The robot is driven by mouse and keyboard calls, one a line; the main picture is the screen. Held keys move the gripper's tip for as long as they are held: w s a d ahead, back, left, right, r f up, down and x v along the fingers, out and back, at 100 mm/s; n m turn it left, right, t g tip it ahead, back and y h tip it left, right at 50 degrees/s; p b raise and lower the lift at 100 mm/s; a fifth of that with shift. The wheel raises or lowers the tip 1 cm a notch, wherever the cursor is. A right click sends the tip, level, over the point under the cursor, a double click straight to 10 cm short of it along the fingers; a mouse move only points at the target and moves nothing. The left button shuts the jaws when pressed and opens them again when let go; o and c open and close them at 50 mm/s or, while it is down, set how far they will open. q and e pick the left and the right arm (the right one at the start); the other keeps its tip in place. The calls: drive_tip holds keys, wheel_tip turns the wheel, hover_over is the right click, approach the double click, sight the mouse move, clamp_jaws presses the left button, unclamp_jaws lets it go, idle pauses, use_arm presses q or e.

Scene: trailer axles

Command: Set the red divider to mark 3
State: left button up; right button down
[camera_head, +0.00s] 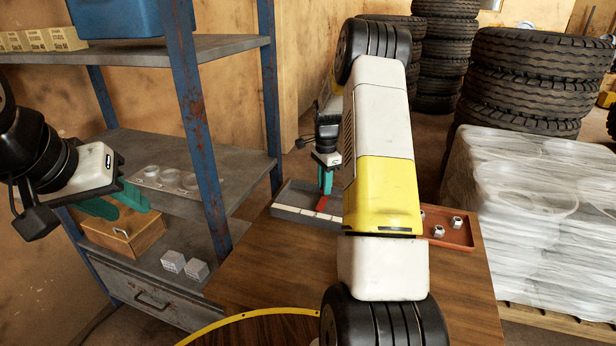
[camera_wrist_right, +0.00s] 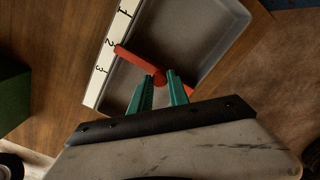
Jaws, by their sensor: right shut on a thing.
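The red divider (camera_wrist_right: 138,60) lies across the grey tray (camera_wrist_right: 205,45). In the right wrist view its tip is by the white strip (camera_wrist_right: 104,58) numbered 1, 2 and 3, close to mark 2. My right gripper (camera_wrist_right: 160,80) is shut on the divider's red knob, between its teal fingertips. In the head view the right gripper (camera_head: 325,188) is over the tray (camera_head: 292,195), above the divider (camera_head: 321,203); my right arm hides part of the tray. My left gripper (camera_head: 122,203) is open and empty in front of the shelf.
A blue-posted shelf (camera_head: 200,140) stands at the left, with a wooden box (camera_head: 125,236) and grey blocks (camera_head: 184,265). A red-brown tray (camera_head: 450,236) with metal nuts is on the wooden table (camera_head: 262,258). Wrapped pallet goods (camera_head: 540,210) and tyres (camera_head: 530,80) are at the right.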

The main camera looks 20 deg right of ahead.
drive_tip(key=s+d, duration=0.1)
drive_tip(key=d, duration=0.1)
drive_tip(key=s+d, duration=0.2)
idle(0.3)
drive_tip(key=c, duration=1.3)
unclamp_jaws()
drive_tip(key=shift+o, duration=0.2)
wheel_tip(320, 180, up, 8)
